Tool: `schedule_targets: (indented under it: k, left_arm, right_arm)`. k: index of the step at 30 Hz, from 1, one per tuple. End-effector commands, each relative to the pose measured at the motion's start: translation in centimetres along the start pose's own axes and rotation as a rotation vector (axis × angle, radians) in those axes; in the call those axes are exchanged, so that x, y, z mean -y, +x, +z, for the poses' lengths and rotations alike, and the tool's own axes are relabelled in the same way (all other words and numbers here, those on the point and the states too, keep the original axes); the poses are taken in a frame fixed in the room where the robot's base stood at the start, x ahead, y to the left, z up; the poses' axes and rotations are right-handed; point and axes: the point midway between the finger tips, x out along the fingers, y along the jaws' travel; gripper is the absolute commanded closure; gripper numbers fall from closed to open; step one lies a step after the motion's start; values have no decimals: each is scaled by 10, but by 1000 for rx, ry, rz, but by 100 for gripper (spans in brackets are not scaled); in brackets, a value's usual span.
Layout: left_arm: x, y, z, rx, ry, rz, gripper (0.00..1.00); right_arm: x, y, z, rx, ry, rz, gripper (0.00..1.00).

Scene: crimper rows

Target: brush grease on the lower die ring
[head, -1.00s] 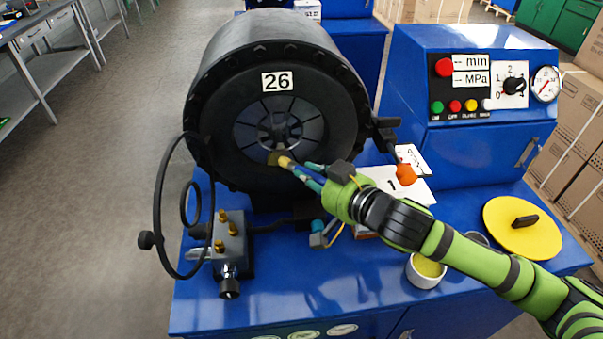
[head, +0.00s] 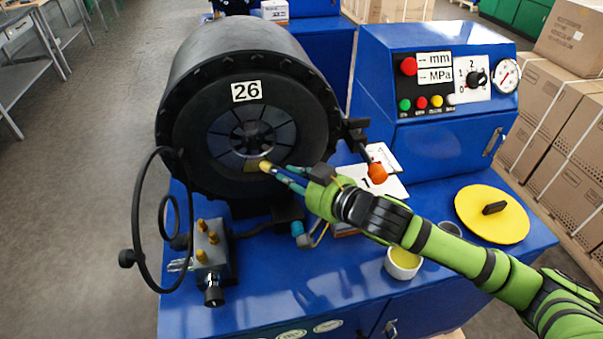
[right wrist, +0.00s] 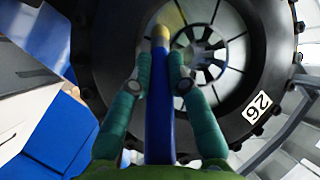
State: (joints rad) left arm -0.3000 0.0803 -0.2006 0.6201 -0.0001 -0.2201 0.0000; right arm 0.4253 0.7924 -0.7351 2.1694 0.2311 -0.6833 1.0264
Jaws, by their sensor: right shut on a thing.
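The crimper's black head carries a round die ring (head: 228,143) of dark wedge segments around a central hole. A yellowish patch (head: 251,166) shows on its lowest part. My right gripper (head: 293,178) is shut on a brush with a blue handle (right wrist: 158,115). The brush's yellow tip (head: 265,165) is at the lower part of the ring, just right of the patch. Contact with the ring cannot be told. In the right wrist view the pale tip (right wrist: 168,18) overlaps the ring. A white pot (head: 403,272) with yellowish grease stands below my right forearm. My left gripper is out of view.
A yellow lid (head: 470,222) with a black handle lies on the blue bench at the right. A valve block (head: 212,255) and a black hose loop stand at the left front.

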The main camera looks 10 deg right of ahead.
Motion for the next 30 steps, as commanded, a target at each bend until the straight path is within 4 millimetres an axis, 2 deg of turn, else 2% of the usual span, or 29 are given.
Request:
schedule_targets:
  k: [3,11,20,30]
  left_arm:
    - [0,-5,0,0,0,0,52]
    - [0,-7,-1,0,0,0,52]
    - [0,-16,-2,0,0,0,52]
    - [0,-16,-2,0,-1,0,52]
  right_arm:
    - [9,5,0,-1,2,-1,100]
    - [16,10,2,-1,0,0,100]
    - [39,22,6,0,2,-1,100]
    - [42,25,7,-1,-1,2,100]
